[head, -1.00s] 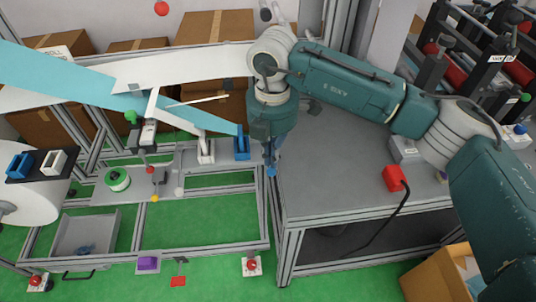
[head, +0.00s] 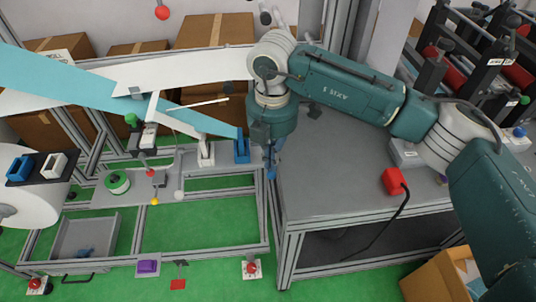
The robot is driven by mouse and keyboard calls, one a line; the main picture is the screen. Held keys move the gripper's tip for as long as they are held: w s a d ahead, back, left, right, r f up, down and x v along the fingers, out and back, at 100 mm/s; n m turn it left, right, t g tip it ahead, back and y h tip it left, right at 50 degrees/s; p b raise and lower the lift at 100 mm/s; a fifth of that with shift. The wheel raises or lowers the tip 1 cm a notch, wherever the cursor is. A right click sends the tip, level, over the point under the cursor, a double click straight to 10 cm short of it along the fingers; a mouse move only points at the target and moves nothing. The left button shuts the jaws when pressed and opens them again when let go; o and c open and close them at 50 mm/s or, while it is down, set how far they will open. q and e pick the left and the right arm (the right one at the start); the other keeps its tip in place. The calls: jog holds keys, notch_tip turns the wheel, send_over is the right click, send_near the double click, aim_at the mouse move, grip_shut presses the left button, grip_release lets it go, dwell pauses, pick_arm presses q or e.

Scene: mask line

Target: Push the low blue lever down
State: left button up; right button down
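A small blue lever mount (head: 241,150) stands on the grey machine frame, just left of my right gripper. Beside it stands a similar white one (head: 206,153). A long light-blue strip (head: 70,82) slopes down from the upper left to the blue mount; I cannot tell whether it is part of the lever. My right gripper (head: 271,170) points down at the right end of the frame, near the grey table edge. It appears slightly apart from the blue mount. Its fingertips are small and partly overlapped, so their opening is unclear. My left gripper is out of view.
The grey table (head: 340,170) on the right carries a red box (head: 393,181) with a black cable. A white band (head: 190,68) crosses above the frame. A roll (head: 35,200) with a blue and a white block stands at the left. Cardboard boxes (head: 215,30) stand behind.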

aim_at(272, 173)
jog(key=shift+f, duration=0.1)
jog(key=shift+f+b, duration=2.15)
jog(key=shift+f, duration=0.4)
jog(key=shift+r+p, duration=2.1)
jog(key=shift+r, duration=2)
